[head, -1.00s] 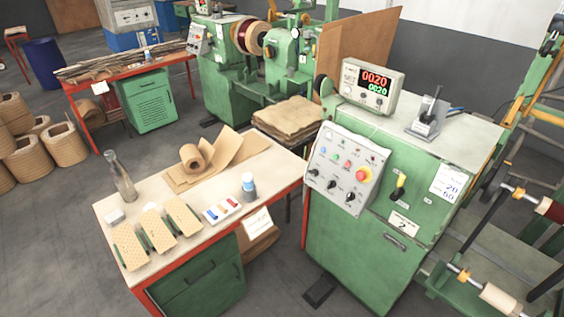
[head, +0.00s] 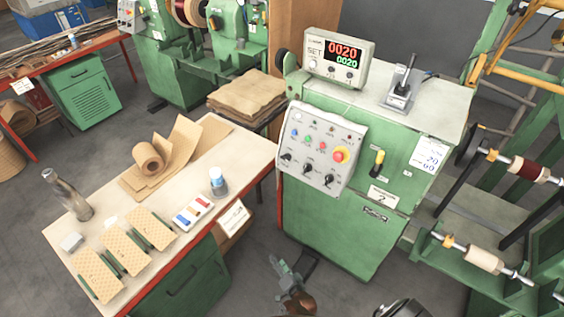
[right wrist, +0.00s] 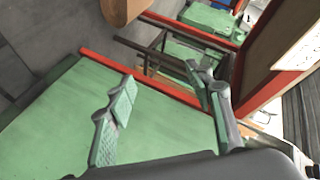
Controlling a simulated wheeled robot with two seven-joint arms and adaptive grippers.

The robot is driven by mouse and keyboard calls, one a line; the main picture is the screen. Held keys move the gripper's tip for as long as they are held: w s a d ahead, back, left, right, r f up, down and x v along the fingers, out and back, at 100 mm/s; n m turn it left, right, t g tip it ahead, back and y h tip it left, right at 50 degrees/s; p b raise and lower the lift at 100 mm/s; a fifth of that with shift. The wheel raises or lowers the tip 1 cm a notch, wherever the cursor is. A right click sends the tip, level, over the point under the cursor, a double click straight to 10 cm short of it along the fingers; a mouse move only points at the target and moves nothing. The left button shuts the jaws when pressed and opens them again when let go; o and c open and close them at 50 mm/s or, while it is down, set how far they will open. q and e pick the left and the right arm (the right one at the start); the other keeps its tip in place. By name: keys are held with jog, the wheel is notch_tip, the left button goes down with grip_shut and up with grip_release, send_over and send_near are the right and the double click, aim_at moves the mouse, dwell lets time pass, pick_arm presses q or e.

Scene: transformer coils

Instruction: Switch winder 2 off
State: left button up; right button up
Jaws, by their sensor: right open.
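Winder 2 is the green cabinet (head: 340,225) at centre right in the head view, with a label "2" (head: 384,197) on its front. My right gripper (head: 283,268) is low in front of the cabinet, apart from the panel. The right wrist view shows its fingers (right wrist: 163,95) spread and empty. My left gripper is out of view.
A red-framed workbench (head: 255,150) stands left of the winder, with a paper roll (head: 148,158), perforated boards and a bottle on it. A stack of brown sheets (head: 246,95) lies behind. A rack with spools (head: 484,258) stands at the right. Grey floor shows between bench and cabinet.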

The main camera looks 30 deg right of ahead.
jog(key=w+d+r+m+t+h, duration=0.1)
jog(key=w+r+m+t+h, duration=0.15)
jog(key=w+r+m, duration=0.55)
jog(key=w+d+r+m+t+h, duration=0.1)
jog(key=w+r+m+h, duration=0.2)
jog(key=r, duration=0.8)
jog(key=m+g+h+p, duration=0.2)
jog(key=m+g+h, duration=0.85)
jog(key=m, duration=1.55)
send_near(285, 160)
jog(key=shift+y, duration=0.4)
jog(key=x, duration=0.8)
jog(key=shift+w+d, duration=0.2)
jog(key=shift+w, duration=0.05)
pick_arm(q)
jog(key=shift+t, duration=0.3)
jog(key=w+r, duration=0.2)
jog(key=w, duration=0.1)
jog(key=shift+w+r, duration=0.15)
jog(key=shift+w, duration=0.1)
pick_arm(e)
jog(key=shift+r, duration=0.1)
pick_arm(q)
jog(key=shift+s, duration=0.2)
pick_arm(e)
jog(key=c, duration=1.2)
